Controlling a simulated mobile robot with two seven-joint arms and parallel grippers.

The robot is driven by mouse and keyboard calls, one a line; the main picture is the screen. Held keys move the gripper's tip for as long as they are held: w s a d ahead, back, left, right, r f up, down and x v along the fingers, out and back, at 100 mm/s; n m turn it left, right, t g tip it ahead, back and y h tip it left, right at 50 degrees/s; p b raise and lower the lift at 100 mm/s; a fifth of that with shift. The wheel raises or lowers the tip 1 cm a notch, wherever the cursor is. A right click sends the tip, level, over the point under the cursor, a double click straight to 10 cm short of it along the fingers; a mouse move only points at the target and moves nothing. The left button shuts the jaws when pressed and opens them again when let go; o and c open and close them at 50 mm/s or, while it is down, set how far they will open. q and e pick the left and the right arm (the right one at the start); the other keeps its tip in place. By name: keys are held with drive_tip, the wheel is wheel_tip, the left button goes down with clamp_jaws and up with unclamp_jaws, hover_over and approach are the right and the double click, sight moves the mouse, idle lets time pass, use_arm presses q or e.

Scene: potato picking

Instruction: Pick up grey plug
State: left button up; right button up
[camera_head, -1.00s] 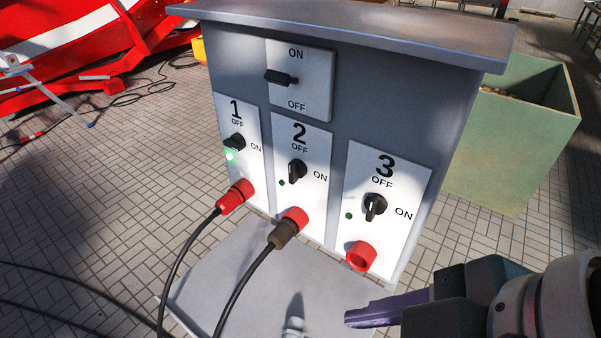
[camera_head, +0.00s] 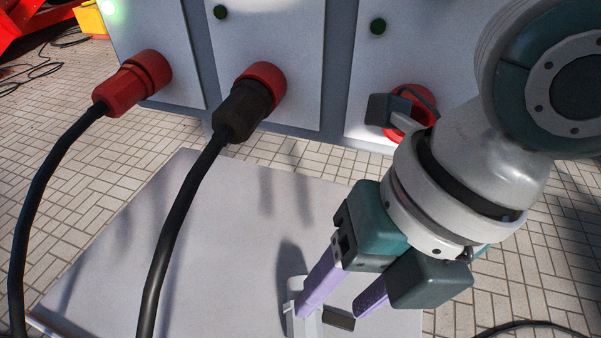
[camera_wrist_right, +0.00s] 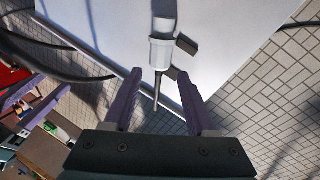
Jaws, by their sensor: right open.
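The grey plug (camera_head: 290,310) is at the bottom of the head view, partly hidden by my right gripper. In the right wrist view the light grey plug (camera_wrist_right: 161,50) lies just beyond the fingertips, roughly in line with the gap. A thin dark piece extends from it between the fingers. My right gripper (camera_head: 334,308) is open, purple fingers parted, pointing down at the plug. It holds nothing; contact cannot be told. Two purple fingers, apparently my left gripper (camera_wrist_right: 38,98), show small at the left of the wrist view, far from the plug.
A pale grey platform (camera_head: 235,210) lies below. A red plug (camera_head: 135,84) and a brown plug (camera_head: 240,112) sit in the panel with thick black cables. The third red socket (camera_head: 405,100) is partly covered by a dark grey piece and my arm. Paved floor surrounds the platform.

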sight(311, 327)
drive_tip(key=x, duration=0.2)
drive_tip(key=shift+s+a+f, duration=0.1)
drive_tip(key=shift+s+f, duration=0.05)
drive_tip(key=shift+f, duration=0.25)
drive_tip(key=b+x, duration=0.1)
drive_tip(key=x, duration=0.4)
drive_tip(key=shift+w+f, duration=0.25)
drive_tip(key=shift+f, duration=0.15)
clamp_jaws()
